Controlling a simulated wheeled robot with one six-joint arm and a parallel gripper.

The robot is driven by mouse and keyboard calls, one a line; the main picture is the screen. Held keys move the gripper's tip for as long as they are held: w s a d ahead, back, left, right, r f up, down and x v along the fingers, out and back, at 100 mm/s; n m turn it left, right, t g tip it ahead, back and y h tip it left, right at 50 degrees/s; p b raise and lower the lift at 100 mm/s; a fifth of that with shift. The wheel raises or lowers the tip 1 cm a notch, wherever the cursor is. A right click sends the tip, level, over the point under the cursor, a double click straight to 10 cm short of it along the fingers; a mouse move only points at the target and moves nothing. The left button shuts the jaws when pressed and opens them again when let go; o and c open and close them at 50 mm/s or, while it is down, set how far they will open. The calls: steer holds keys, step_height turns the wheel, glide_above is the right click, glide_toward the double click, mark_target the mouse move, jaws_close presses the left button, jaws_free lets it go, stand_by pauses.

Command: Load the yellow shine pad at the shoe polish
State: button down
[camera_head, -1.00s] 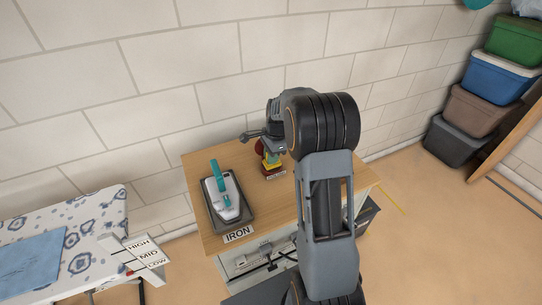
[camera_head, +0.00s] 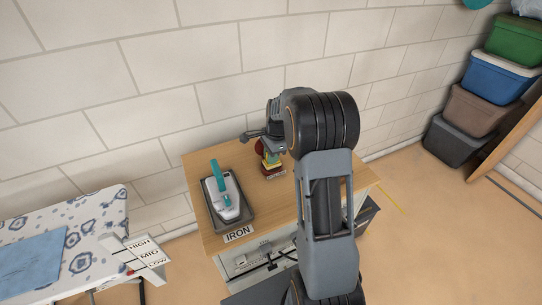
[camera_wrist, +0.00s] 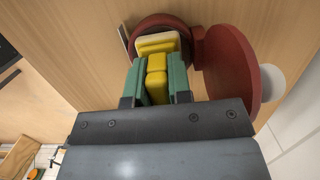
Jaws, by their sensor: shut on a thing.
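My gripper (camera_wrist: 157,84) is shut on the yellow shine pad (camera_wrist: 156,63), with a green-tipped finger on each side of its handle. The pad's pale face is over the round dark red shoe polish tin (camera_wrist: 141,24), within its rim as seen from the wrist. I cannot tell whether pad and polish touch. The tin's red lid (camera_wrist: 229,68) stands open to the right, by a pale round knob or disc.
A teal-handled iron (camera_head: 228,198) rests on a dark tray left of the polish on the wooden cabinet top (camera_head: 205,232). An ironing board (camera_head: 95,225) stands at left. A block wall is close behind. Stacked bins (camera_head: 470,110) are far right.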

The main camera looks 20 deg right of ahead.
stand_by(0.3)
step_height(320, 180, up, 7)
steer(key=p, duration=0.6)
steer(key=shift+f, duration=0.1)
stand_by(0.8)
